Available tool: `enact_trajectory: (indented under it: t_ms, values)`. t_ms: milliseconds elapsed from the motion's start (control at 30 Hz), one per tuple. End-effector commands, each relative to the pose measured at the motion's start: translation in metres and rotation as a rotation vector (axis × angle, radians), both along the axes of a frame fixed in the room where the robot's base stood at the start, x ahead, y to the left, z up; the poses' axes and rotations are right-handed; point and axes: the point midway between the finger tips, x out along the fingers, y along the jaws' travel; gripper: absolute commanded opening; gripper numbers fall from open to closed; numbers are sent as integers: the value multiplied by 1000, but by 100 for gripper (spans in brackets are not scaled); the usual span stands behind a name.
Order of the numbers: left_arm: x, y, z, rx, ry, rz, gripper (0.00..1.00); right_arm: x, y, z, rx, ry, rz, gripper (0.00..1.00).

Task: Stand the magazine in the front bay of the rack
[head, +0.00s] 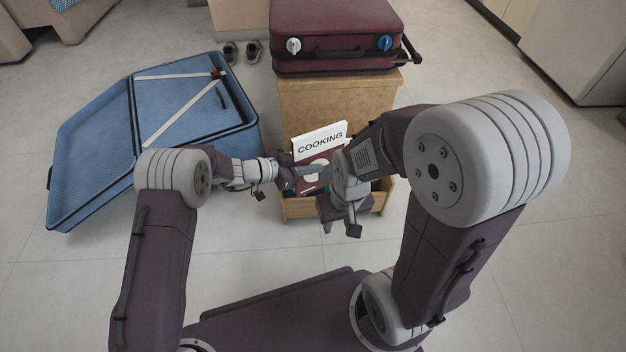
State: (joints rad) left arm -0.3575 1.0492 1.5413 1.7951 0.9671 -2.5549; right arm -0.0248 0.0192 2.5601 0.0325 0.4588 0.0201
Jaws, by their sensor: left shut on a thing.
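The magazine (320,138) has a white top band reading "COOKING" and a dark red lower cover with a pale picture. It is upright and slightly tilted, at the wooden rack (299,210). My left gripper (289,177) reaches in from the left and is shut on the magazine's left side. My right gripper (345,220) is lower and to the right, in front of the rack, and its jaw opening is unclear. My arms hide the magazine's lower part and much of the rack, so I cannot tell which bay the magazine is over or whether it rests there.
A wooden cabinet (335,98) stands right behind the rack, with a closed maroon suitcase (335,22) on top. An open blue suitcase (88,145) lies on the floor to the left. Dark shoes (253,50) are behind it. The tiled floor at right is clear.

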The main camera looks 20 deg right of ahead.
Motion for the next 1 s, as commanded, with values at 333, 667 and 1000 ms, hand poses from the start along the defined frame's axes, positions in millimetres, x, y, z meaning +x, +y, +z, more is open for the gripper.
enact_trajectory:
  t_ms: [333, 667, 1000]
  values:
    - [1, 0, -42, -1, 2, 1, 0, 0, 0, -35, 0, 0, 0, 38]
    - [1, 0, -40, -2, -1, 1, 0, 0, 0, -31, 0, -1, 0, 38]
    - [1, 0, -44, -1, 0, 0, 34, 0, 0, -31, 0, 0, 0, 38]
